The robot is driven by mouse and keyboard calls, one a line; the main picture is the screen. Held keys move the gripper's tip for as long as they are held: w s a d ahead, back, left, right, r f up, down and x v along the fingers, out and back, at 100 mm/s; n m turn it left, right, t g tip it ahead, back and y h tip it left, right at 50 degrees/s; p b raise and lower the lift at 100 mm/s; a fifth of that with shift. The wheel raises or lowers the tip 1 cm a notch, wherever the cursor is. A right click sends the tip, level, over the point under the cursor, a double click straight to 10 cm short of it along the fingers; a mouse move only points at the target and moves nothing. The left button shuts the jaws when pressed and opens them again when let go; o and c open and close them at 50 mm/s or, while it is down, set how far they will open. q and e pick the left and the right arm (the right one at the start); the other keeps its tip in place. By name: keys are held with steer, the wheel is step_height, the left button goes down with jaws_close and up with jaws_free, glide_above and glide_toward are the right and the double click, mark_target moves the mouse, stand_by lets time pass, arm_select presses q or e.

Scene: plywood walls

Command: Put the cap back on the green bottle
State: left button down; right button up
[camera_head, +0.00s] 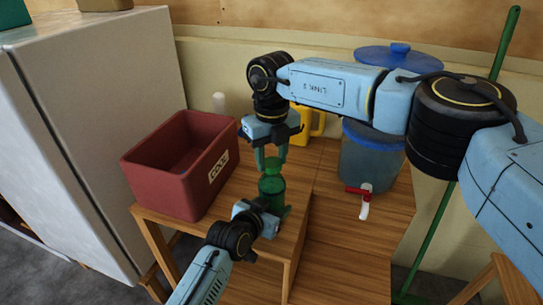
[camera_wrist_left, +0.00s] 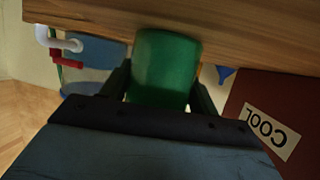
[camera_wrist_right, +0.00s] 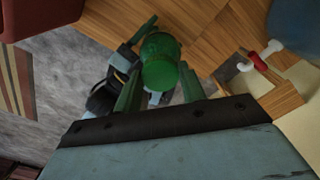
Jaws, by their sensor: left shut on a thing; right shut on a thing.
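The green bottle (camera_head: 271,187) stands upright near the front edge of the wooden table. My left gripper (camera_head: 268,212) is shut around its lower body; the bottle also fills the space between the fingers in the left wrist view (camera_wrist_left: 165,68). My right gripper (camera_head: 270,154) points straight down above the bottle and is shut on the green cap (camera_wrist_right: 160,70). In the head view the cap (camera_head: 272,164) is at the top of the bottle, in line with the neck. I cannot tell whether cap and neck touch, as both are green and overlap.
A red crate (camera_head: 154,154) labelled COOL stands left of the bottle. A blue-lidded water container (camera_head: 367,160) with a red-and-white tap (camera_head: 363,201) stands right. A yellow jug (camera_head: 318,124) is behind my right gripper. A white fridge (camera_head: 110,110) is at left.

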steer(key=m, duration=0.3)
steer(key=shift+m, duration=0.4)
steer(key=m, duration=0.3)
steer(key=shift+m, duration=0.4)
steer(key=m, duration=0.3)
steer(key=shift+d+m, duration=0.1)
steer(key=shift+m, duration=0.3)
steer(key=m, duration=0.3)
steer(key=shift+m, duration=0.3)
steer(key=m, duration=0.3)
steer(key=shift+m, duration=0.3)
steer(key=m, duration=0.3)
steer(key=shift+m, duration=0.4)
steer(key=m, duration=0.6)
steer(key=shift+s+m, duration=0.1)
steer(key=shift+m, duration=0.3)
steer(key=o, duration=0.9)
steer(key=shift+f, duration=0.1)
